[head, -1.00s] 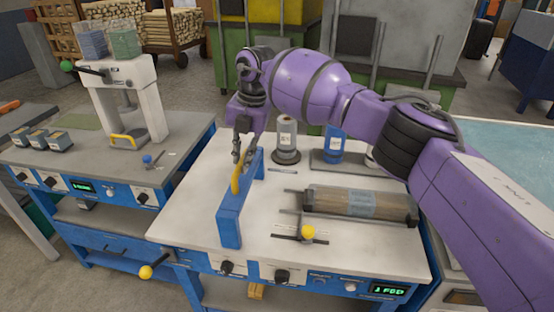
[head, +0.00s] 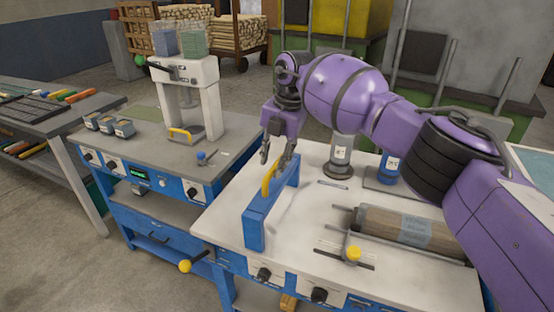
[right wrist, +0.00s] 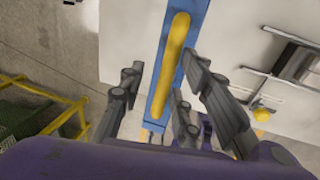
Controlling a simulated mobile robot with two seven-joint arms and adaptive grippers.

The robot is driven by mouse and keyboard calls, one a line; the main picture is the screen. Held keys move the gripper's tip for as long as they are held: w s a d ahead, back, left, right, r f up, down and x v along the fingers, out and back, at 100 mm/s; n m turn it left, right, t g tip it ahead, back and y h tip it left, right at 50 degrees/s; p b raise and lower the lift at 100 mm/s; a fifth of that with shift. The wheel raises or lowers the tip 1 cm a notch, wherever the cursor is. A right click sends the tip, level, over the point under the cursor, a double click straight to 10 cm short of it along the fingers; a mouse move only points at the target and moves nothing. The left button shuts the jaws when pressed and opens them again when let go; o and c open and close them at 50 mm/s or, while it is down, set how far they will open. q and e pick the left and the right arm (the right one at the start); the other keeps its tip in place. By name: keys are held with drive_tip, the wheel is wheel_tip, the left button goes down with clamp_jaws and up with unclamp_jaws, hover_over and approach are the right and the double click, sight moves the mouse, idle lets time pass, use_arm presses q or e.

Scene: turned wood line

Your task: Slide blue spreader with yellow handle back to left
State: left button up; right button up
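The blue spreader (head: 257,218) stands on edge on the pale worktop (head: 310,234), its length running from front to back. Its yellow handle (head: 267,187) is a curved bar on its upper part, and it shows large in the right wrist view (right wrist: 172,55). My right gripper (head: 278,156) is over the far end of the handle. Its fingers are spread on either side of the handle in the right wrist view (right wrist: 161,82), with a clear gap on the left. The right finger is closer, and contact there cannot be told. My left gripper is not in view.
A wrapped wooden cylinder (head: 385,226) and a yellow-knobbed lever (head: 353,254) are right of the spreader. The grey bench (head: 150,145) with a white press (head: 190,75) adjoins on the left.

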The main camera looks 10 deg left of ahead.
drive_tip(key=shift+d, duration=0.15)
drive_tip(key=shift+r, duration=0.2)
drive_tip(key=v, duration=1.1)
drive_tip(key=shift+r, duration=0.25)
